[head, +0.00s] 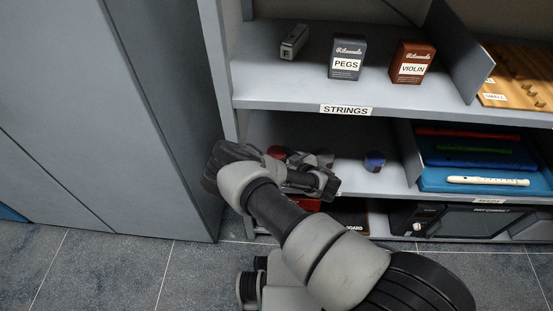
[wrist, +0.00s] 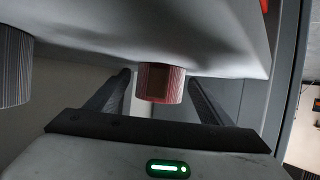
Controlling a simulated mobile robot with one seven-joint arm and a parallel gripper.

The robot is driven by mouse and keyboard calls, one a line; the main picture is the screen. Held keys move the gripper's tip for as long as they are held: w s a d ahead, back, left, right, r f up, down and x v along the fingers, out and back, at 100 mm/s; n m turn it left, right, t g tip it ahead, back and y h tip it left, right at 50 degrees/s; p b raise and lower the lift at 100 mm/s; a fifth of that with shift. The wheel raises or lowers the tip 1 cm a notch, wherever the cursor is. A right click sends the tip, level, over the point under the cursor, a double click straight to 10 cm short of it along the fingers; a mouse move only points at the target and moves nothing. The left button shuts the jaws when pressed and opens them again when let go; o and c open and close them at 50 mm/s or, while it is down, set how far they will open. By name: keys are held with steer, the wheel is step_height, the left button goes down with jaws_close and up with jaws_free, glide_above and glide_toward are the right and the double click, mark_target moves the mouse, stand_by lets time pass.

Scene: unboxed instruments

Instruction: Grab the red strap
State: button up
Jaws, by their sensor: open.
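The red strap (wrist: 160,84) is a short ribbed roll on the pale shelf surface, which appears at the top of the wrist view. It lies between the two fingers of my open gripper (wrist: 158,78), with visible gaps on both sides. In the head view a red piece of it (head: 277,152) shows at the left of the middle shelf, partly hidden behind my arm. My fingertips cannot be made out clearly in that view.
A grey roll (wrist: 14,68) stands beside the red one in the wrist view. A blue roll (head: 375,162) is farther right on the middle shelf (head: 350,185). The upper shelf (head: 270,85) is above, and a tall grey panel (head: 160,110) is at the left.

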steer(key=shift+w+a, duration=0.1)
steer(key=shift+c, duration=0.3)
steer(key=c, duration=1.1)
steer(key=shift+r, duration=0.1)
